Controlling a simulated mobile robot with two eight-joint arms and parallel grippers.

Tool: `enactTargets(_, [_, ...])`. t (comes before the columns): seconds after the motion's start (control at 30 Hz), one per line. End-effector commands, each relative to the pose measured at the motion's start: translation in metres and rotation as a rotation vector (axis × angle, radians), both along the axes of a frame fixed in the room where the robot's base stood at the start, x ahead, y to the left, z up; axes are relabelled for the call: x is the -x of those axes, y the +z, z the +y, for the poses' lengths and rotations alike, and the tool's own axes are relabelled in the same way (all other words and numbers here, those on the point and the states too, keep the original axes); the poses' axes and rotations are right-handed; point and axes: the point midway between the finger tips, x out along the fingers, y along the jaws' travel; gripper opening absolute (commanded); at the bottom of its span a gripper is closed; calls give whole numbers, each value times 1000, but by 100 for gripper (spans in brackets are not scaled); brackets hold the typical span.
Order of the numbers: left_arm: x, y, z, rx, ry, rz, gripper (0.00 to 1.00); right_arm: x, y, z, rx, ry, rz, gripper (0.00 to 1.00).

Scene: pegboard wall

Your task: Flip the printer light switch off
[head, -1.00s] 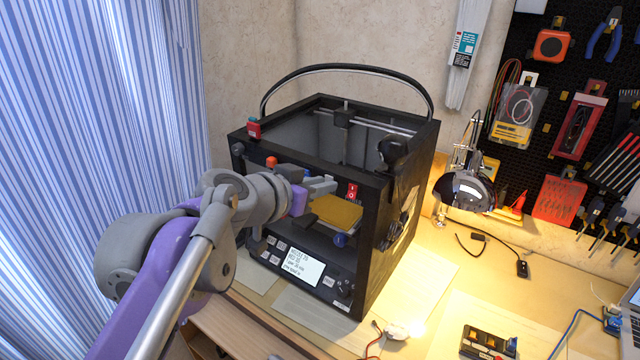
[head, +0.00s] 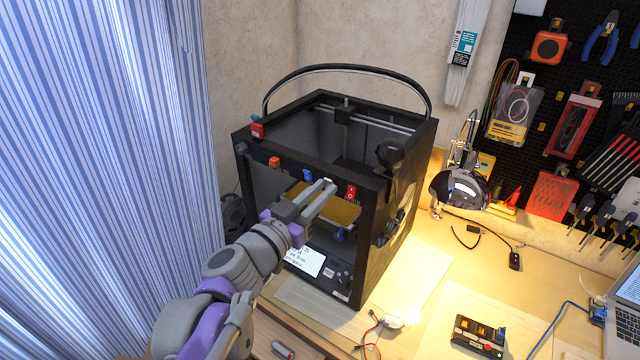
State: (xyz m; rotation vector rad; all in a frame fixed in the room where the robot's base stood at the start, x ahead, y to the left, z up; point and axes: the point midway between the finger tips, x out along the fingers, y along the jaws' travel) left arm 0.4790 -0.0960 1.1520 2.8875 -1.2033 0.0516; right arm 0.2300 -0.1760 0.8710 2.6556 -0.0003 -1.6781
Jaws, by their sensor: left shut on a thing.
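The black 3D printer (head: 368,258) stands on the desk with its open front toward me. A small red switch with white marks (head: 351,192) sits at the right of its top front beam; I cannot read which way it is set. My left gripper (head: 328,186) is in front of the printer's opening, below the beam, left of the red switch and apart from it in the picture. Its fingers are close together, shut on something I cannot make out. The right gripper is not in view.
A blue clip (head: 308,175) and an orange block (head: 274,161) are on the same beam. The yellow print bed (head: 334,211) lies behind my gripper. A desk lamp (head: 460,188) stands right of the printer. A striped curtain (head: 100,150) hangs at left.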

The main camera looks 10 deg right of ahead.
Motion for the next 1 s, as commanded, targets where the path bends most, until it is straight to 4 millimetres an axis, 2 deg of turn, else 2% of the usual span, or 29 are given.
enactTargets(0.3, [0, 0, 0, 6, 0, -3, 0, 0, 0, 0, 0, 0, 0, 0])
enactTargets(0.33, [0, 0, 0, 6, 0, -3, 24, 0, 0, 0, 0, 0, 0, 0])
enactTargets(0.47, [0, 0, 0, 6, 0, -3, 47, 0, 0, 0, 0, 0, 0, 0])
enactTargets(0.5, [0, 0, 0, 6, 0, -3, 50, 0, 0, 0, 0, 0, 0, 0])
enactTargets(0.83, [2, 0, 3, 4, 1, -3, 50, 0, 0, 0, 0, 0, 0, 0])
enactTargets(1.0, [19, -1, 21, 4, 3, -3, 50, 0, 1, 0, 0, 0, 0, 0])
